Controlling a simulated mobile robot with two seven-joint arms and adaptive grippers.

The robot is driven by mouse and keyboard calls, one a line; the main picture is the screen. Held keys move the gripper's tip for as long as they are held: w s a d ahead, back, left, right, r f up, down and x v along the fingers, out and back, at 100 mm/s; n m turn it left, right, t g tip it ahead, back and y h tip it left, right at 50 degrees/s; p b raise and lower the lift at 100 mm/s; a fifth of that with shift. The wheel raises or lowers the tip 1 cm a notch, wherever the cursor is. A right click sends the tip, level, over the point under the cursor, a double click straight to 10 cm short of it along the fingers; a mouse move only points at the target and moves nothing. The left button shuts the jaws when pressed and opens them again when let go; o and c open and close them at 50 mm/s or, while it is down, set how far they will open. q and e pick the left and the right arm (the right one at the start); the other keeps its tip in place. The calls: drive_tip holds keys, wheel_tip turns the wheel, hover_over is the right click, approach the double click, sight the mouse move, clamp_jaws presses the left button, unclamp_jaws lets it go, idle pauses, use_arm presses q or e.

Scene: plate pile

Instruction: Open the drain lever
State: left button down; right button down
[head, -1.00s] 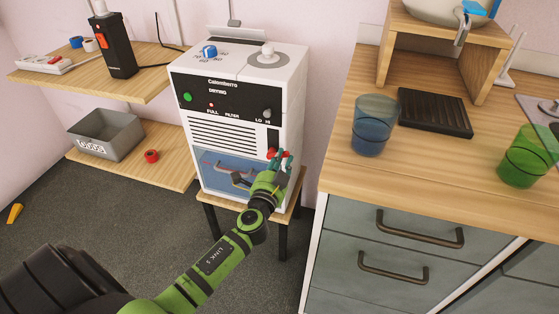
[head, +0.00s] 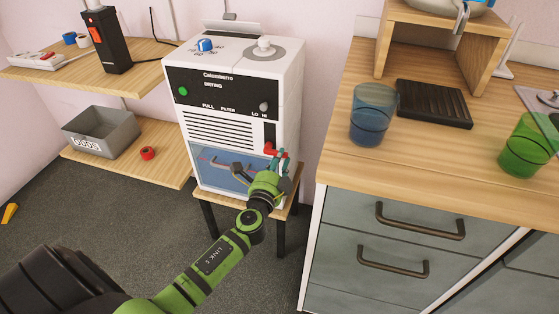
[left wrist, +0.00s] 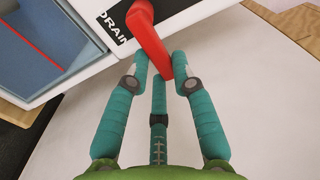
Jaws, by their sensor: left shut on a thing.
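The white drying machine (head: 287,103) stands on a small wooden stand. Its red drain lever (head: 271,149) is at the lower right of the front, pointing to the right and slightly down. In the left wrist view the red lever (left wrist: 149,38) runs down from beside the DRAIN label (left wrist: 113,24). My left gripper (head: 281,160) has its teal fingers at the lever's free end. In the left wrist view the left gripper (left wrist: 162,68) is shut on that end, with fingers on both sides of it. My right gripper is not in view.
A blue water window (head: 217,172) is left of the lever. A wooden counter (head: 345,165) with drawers stands close on the right, bearing a blue cup (head: 373,115) and a green cup (head: 527,147). Shelves (head: 132,85) are on the left. Grey floor is open in front.

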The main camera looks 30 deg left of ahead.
use_arm(q)
drive_tip(key=c, duration=1)
unclamp_jaws()
drive_tip(key=shift+c, duration=0.2)
drive_tip(key=v, duration=1.2)
drive_tip(key=shift+f, duration=0.1)
